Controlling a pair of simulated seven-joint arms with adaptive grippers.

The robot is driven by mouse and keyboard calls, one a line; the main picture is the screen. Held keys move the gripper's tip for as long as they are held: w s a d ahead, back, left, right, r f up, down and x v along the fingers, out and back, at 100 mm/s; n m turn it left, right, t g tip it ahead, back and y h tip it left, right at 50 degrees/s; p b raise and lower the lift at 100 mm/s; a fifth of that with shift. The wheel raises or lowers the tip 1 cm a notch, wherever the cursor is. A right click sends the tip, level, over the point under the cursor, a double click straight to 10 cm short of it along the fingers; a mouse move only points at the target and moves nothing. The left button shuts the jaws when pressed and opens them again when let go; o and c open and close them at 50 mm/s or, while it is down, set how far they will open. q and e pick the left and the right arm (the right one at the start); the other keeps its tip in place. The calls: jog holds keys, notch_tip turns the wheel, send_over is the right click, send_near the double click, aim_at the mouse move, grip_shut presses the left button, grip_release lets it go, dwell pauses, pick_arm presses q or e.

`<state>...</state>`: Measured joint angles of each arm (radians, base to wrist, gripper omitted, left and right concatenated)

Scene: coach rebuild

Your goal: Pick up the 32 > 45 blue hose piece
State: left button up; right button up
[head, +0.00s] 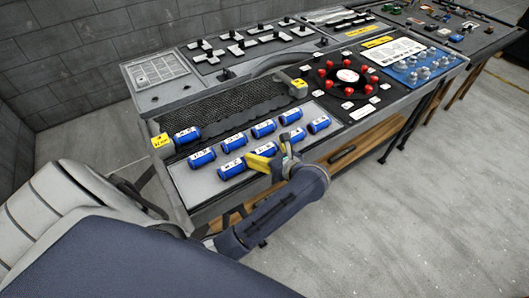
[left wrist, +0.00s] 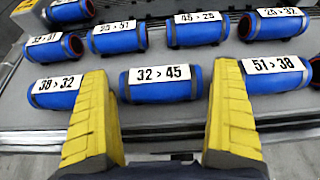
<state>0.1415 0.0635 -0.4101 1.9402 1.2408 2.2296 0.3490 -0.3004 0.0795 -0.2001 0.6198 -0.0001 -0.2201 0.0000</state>
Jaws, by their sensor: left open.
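The 32 > 45 blue hose piece (left wrist: 160,82) lies on the grey table in the left wrist view, its white label facing up. It is in the near row, between the 38 > 32 piece (left wrist: 68,92) and the 51 > 38 piece (left wrist: 262,88). My left gripper (left wrist: 160,100) is open, with its yellow fingers to either side of the 32 > 45 piece. I cannot tell whether they touch it. In the head view my left gripper (head: 270,156) is over the near row and hides most of that piece. My right gripper is not in view.
Farther back are more labelled blue hose pieces, including 25 > 51 (left wrist: 117,37), 45 > 25 (left wrist: 197,30) and 25 > 32 (left wrist: 274,24). Behind them is a dark textured trough (head: 225,108). A black round fixture with red knobs (head: 348,80) stands to the right.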

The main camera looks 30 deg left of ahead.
pick_arm(q)
jog(key=c, duration=1)
jog(key=shift+c, duration=0.2)
